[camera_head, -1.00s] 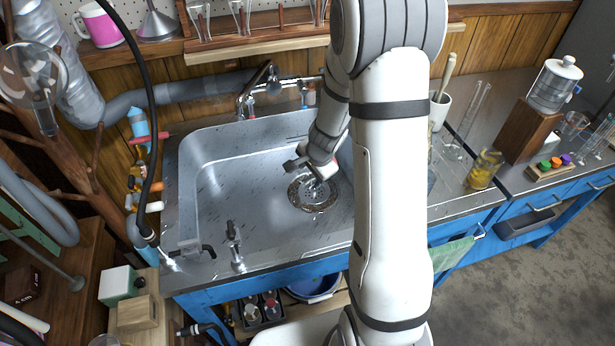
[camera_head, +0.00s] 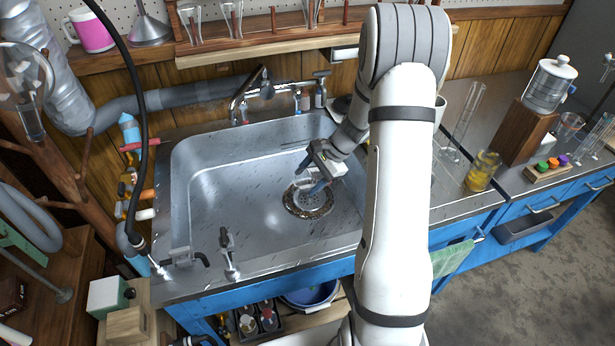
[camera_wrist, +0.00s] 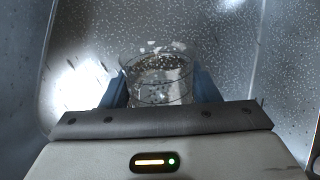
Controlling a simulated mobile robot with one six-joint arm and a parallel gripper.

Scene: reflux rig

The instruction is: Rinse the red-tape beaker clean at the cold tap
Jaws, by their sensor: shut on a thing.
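My gripper (camera_head: 314,182) is low inside the steel sink, over the drain side of the basin. Its blue fingers are shut on a clear glass beaker (camera_wrist: 160,75), one finger on each side of it in the wrist view. The beaker's rim faces away from the wrist, and pale flecks and dark curved lines show on or through its glass. No red tape shows on it. In the head view the beaker is small and hard to make out between the fingers. The tap (camera_head: 240,102) stands at the sink's back edge, left of my gripper; no water stream is visible.
The sink (camera_head: 225,215) has high walls around my gripper, and its left half is empty. A dirty ring surrounds the drain (camera_head: 308,202). Small bench fittings (camera_head: 229,255) stand on the front rim. A yellow-filled beaker (camera_head: 482,171) and tall glassware stand on the right counter.

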